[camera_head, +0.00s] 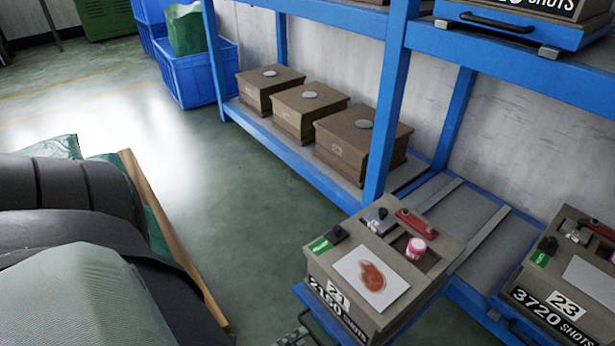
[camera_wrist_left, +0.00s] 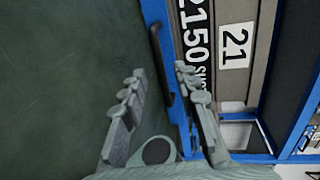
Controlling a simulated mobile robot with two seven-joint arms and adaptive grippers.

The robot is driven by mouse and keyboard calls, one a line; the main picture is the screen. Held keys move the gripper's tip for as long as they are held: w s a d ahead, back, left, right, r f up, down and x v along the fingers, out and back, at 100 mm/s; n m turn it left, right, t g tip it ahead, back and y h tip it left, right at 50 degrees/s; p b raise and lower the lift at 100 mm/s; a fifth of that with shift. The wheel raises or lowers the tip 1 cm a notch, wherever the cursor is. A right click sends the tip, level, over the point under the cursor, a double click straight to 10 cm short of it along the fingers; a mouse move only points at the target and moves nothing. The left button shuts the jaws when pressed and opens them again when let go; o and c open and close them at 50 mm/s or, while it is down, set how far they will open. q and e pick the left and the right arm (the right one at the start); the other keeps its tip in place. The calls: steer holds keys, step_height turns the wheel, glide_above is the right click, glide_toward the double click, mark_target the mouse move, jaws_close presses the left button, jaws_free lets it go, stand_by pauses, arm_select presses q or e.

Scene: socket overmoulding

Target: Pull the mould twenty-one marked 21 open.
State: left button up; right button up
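Mould twenty-one (camera_head: 404,267) is a brown-grey block on a blue drawer at the lower middle of the head view. Its front plate reads 21 and 2150 SHOTS; this plate (camera_wrist_left: 235,45) fills the top of the left wrist view. It stands out in front of the rack's blue beam, with bare rails behind it. The drawer's black bar handle (camera_wrist_left: 160,60) shows in the left wrist view. My left gripper (camera_wrist_left: 158,85) is open, its fingers apart near the handle's lower end; contact cannot be told. In the head view only part of it shows at the bottom edge. My right gripper is not in view.
Mould 23 (camera_head: 545,290), marked 3720 SHOTS, stands to the right on the same rack. Three brown boxes (camera_head: 308,112) sit on the shelf behind, beside a blue post (camera_head: 386,110). Blue crates (camera_head: 205,75) stand farther back.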

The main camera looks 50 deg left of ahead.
arm_select(q)
steer(key=v, duration=0.7)
steer(key=shift+s, duration=0.2)
steer(key=shift+r, duration=0.1)
